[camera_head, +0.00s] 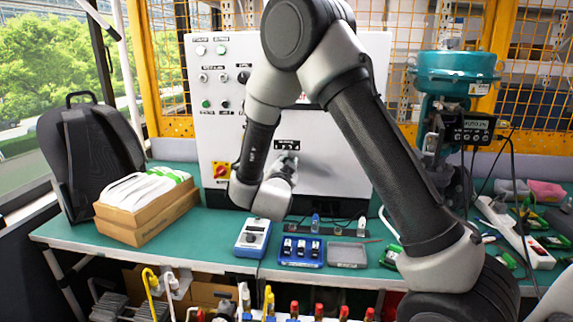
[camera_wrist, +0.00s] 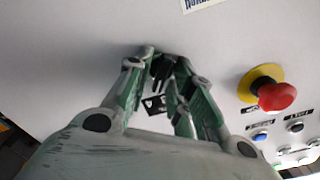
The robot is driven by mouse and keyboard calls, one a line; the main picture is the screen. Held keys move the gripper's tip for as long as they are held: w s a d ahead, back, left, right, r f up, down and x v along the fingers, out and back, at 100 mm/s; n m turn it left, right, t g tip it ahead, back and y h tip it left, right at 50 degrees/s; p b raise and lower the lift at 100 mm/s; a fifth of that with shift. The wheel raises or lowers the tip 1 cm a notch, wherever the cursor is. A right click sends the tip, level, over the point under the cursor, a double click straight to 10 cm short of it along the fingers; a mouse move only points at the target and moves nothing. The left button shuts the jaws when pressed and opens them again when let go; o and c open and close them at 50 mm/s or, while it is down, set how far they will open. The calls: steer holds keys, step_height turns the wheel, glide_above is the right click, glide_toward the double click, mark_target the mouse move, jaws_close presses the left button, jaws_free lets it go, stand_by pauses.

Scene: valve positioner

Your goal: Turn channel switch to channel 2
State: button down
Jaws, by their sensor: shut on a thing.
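The white control panel (camera_head: 345,75) stands upright at the back of the bench. A small black-faced fitting (camera_head: 287,144) on its front shows just above my gripper (camera_head: 286,162). In the wrist view, my gripper (camera_wrist: 163,58) reaches the panel face, with its fingertips closed around a small black part (camera_wrist: 162,74), which appears to be the channel switch knob. The fingers hide most of it, and its pointer and markings cannot be read. Another small black piece (camera_wrist: 154,104) shows between the fingers.
A red mushroom button (camera_wrist: 276,96) on a yellow ring sits right of the fingers, with smaller buttons (camera_wrist: 295,126) below. On the green bench stand a blue handheld device (camera_head: 252,238), a blue tray (camera_head: 301,251), a grey tray (camera_head: 347,255) and a cardboard box (camera_head: 145,222). A teal valve actuator (camera_head: 455,68) stands right.

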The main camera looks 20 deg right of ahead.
steer(key=shift+a+n, duration=0.2)
steer(key=shift+n, duration=4.7)
steer(key=c, duration=1.5)
jaws_free()
steer(key=shift+c, duration=0.2)
steer(key=v, duration=1.2)
